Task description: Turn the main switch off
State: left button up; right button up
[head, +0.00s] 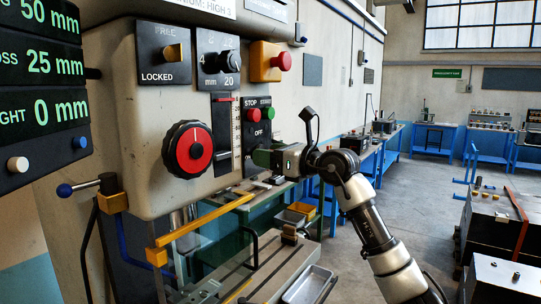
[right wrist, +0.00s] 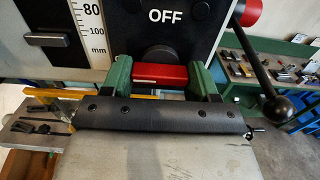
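The main switch's red handle (right wrist: 160,73) lies level in the right wrist view, below the white word OFF and in front of a round black hub. My right gripper (right wrist: 160,84) has its green fingers apart, one at each end of the handle. The handle fills the gap; I cannot tell whether the fingers press on it. In the head view my right gripper (head: 268,157) is at the lower right of the machine's grey panel, below the OFF label, and hides the handle. My left gripper is not in view.
Beside the switch are a red stop button (head: 252,115), a slot scale (head: 223,135) and a large red-and-black knob (head: 187,149). A black-knobbed lever (right wrist: 279,107) stands right of my gripper. The machine table (head: 275,270) lies below.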

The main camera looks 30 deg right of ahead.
jog(key=shift+c, duration=0.5)
jog(key=shift+m, duration=0.3)
jog(key=m, duration=0.4)
jog(key=m+p, duration=0.1)
jog(key=m, duration=0.3)
jog(key=shift+m, duration=0.3)
jog(key=m+p, duration=0.1)
jog(key=m, duration=0.3)
jog(key=shift+r, duration=0.1)
jog(key=m+p, duration=0.2)
jog(key=m, duration=0.2)
jog(key=shift+m, duration=0.5)
